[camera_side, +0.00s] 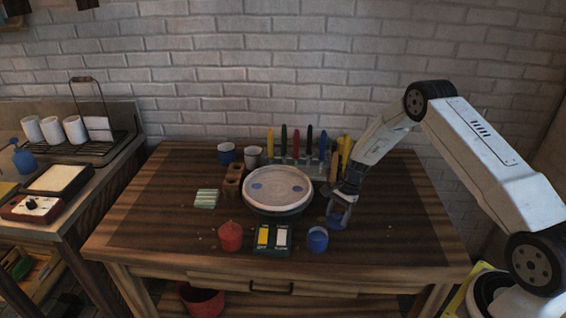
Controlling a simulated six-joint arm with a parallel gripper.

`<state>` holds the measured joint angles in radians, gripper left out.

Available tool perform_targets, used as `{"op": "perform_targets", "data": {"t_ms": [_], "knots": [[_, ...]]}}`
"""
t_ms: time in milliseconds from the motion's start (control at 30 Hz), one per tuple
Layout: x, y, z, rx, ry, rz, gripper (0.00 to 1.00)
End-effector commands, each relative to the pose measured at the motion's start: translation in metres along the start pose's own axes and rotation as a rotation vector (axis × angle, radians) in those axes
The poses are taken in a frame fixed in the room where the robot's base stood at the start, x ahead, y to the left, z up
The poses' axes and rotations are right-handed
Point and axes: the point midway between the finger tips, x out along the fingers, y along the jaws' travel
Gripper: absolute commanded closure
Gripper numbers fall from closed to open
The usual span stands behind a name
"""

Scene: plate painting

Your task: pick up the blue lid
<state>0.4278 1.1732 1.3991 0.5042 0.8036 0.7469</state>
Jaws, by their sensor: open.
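A blue piece that looks like the blue lid (339,218) is at my gripper's fingertips, right of the plate; it is small and dark. My gripper (344,203) points down over the table and is open. The fingers partly cover the blue piece, and I cannot tell whether they touch it. A blue paint jar (318,239) stands just in front and to the left, with its blue top face showing.
A white plate (279,187) with blue-grey spots sits on a round stand at the table's middle. A red jar (230,236) and a yellow-and-white paint tray (273,237) stand in front. Coloured tools (296,145) stand upright behind. The table's right side is clear.

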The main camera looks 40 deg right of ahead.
Motion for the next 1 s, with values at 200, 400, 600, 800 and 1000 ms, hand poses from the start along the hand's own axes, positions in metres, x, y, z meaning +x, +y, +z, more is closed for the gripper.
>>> {"op": "perform_targets", "data": {"t_ms": [200,400,600,800,1000], "knots": [[0.0,0.0,0.0,0.0,0.0,0.0,0.52],[0.0,0.0,0.0,0.0,0.0,0.0,1.0],[0.0,0.0,0.0,0.0,0.0,0.0,1.0],[-0.002,0.0,0.001,0.0,0.0,0.0,1.0],[-0.012,-0.001,0.005,0.0,0.0,-0.001,1.0]]}}
